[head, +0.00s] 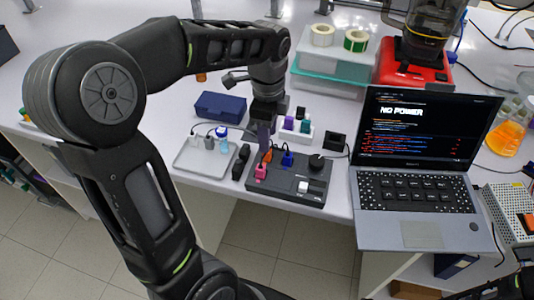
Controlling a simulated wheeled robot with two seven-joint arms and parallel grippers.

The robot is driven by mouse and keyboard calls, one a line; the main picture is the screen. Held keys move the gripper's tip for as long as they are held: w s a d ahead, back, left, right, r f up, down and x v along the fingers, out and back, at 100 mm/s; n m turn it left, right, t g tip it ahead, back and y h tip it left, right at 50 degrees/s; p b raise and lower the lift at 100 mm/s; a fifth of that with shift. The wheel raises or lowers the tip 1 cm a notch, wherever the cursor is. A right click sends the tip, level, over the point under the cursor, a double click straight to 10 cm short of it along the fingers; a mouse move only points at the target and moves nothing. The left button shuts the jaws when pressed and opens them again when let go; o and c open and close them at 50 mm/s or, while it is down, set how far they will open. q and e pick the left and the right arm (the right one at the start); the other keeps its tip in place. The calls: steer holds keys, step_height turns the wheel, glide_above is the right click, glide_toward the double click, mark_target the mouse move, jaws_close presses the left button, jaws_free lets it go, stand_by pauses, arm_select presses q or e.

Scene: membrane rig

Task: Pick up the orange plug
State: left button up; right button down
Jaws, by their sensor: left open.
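The orange plug (268,156) shows as a small orange patch at the back left of the dark control box (313,187). My left gripper (264,146) points down right above it, open. Its fingers hide part of the plug, and I cannot tell whether they are around it or just behind it. A pink plug (261,171) stands at the box's left front, and a blue plug (287,159) stands to the right of the orange one. My right gripper is out of view.
A metal tray (187,168) with small bottles lies left of the box. Behind are a navy box (220,107) and a white rack (293,135) with coloured blocks. An open laptop (415,190) reading "NO POWER" stands right. An orange-filled flask (505,138) stands far right.

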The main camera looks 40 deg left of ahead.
arm_select(q)
step_height(320, 180, down, 5)
steer(key=shift+r+p, duration=0.1)
steer(key=shift+p, duration=0.45)
jaws_close()
stand_by(0.5)
